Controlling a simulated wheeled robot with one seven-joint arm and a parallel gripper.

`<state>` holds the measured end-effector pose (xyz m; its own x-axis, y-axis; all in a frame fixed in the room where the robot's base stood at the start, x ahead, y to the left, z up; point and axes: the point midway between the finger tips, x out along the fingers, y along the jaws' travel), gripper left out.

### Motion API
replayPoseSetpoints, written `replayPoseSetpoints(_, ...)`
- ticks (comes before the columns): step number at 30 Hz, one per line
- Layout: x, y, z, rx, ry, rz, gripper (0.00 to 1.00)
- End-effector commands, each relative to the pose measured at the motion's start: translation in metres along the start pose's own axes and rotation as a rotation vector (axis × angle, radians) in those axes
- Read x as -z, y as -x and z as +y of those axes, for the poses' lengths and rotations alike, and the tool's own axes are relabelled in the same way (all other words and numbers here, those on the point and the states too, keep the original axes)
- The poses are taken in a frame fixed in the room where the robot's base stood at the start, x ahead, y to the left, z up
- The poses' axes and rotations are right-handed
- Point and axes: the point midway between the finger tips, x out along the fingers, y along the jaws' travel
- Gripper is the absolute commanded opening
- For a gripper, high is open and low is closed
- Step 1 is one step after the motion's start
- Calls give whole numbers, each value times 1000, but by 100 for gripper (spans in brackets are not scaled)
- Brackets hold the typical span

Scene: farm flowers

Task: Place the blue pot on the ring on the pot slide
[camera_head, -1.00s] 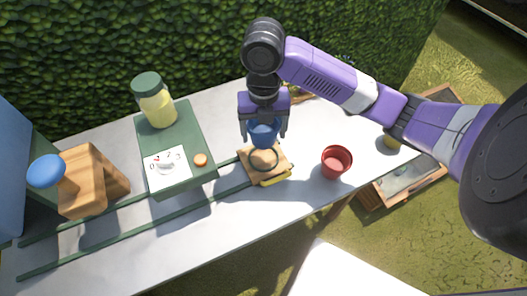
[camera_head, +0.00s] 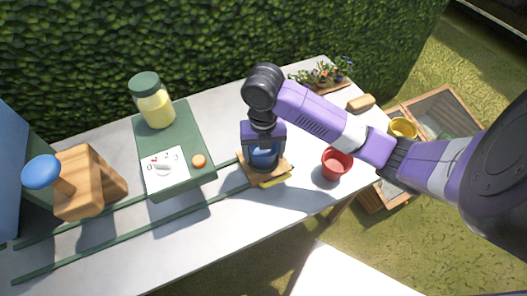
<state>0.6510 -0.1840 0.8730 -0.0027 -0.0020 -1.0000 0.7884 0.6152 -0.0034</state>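The blue pot (camera_head: 264,159) is between the fingers of my gripper (camera_head: 264,160), which points down with one finger on each side of the pot. The pot is low over the wooden pot slide (camera_head: 248,178), upright as far as I can tell. The ring on the slide is hidden beneath the pot and gripper. I cannot tell whether the pot touches it. A yellow part (camera_head: 275,180) sticks out at the slide's front right edge.
Green rails (camera_head: 130,229) run left from the slide along the table. A green stand (camera_head: 205,178) holds a yellow jar (camera_head: 155,108). A red pot (camera_head: 336,164) stands close on the right. A wooden block with a blue knob (camera_head: 43,172) is at left; plants (camera_head: 325,77) stand behind.

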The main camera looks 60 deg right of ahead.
Motion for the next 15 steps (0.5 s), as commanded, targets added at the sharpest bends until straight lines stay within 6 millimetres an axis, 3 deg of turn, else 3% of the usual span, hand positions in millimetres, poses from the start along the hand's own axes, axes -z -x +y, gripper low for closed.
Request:
replayPoseSetpoints(3, 0, -4, 0, 0, 0, 0, 36)
replayPoseSetpoints(4, 0, -4, 0, 0, 0, 0, 79)
replayPoseSetpoints(7, 0, -2, 0, 0, 0, 0, 99)
replayPoseSetpoints(15, 0, -2, 0, 0, 0, 0, 99)
